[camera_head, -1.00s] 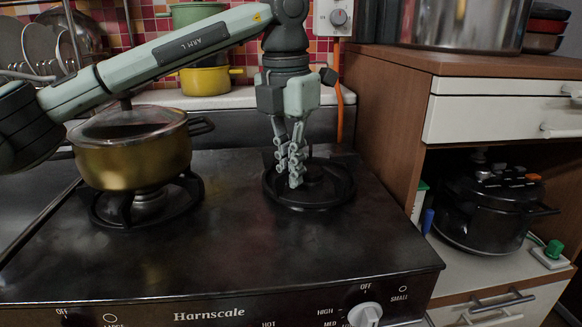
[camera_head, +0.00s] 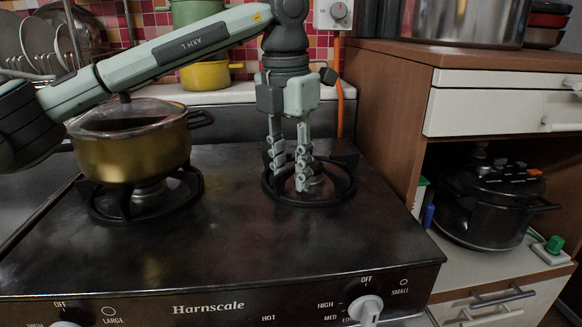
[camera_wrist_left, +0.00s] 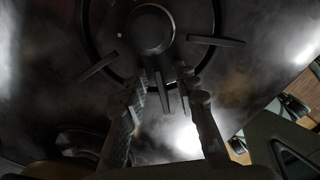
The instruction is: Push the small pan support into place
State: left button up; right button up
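The small pan support (camera_head: 340,193) is a black ring with inward prongs on the right burner of the stove. It also shows in the wrist view (camera_wrist_left: 216,41), around the round burner cap (camera_wrist_left: 150,30). My left gripper (camera_head: 290,180) points down over the support's near left part, its two fingers spread apart. In the wrist view my left gripper (camera_wrist_left: 164,88) is open, with thin dark prongs of the support showing between the fingertips. I cannot tell whether a finger touches the ring. The fingers hide part of the support. My right gripper is not in view.
A gold pot with a glass lid (camera_head: 130,145) stands on the large pan support (camera_head: 105,205) at left. The black stove top (camera_head: 210,245) is clear in front. A wooden cabinet (camera_head: 390,125) stands at right, with a dark pot (camera_head: 485,210) inside. An orange hose (camera_head: 340,110) hangs behind.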

pick_arm(q)
notch_tip(320, 180, up, 12)
jog(key=shift+s+a, duration=0.2)
jog(key=shift+s, duration=0.15)
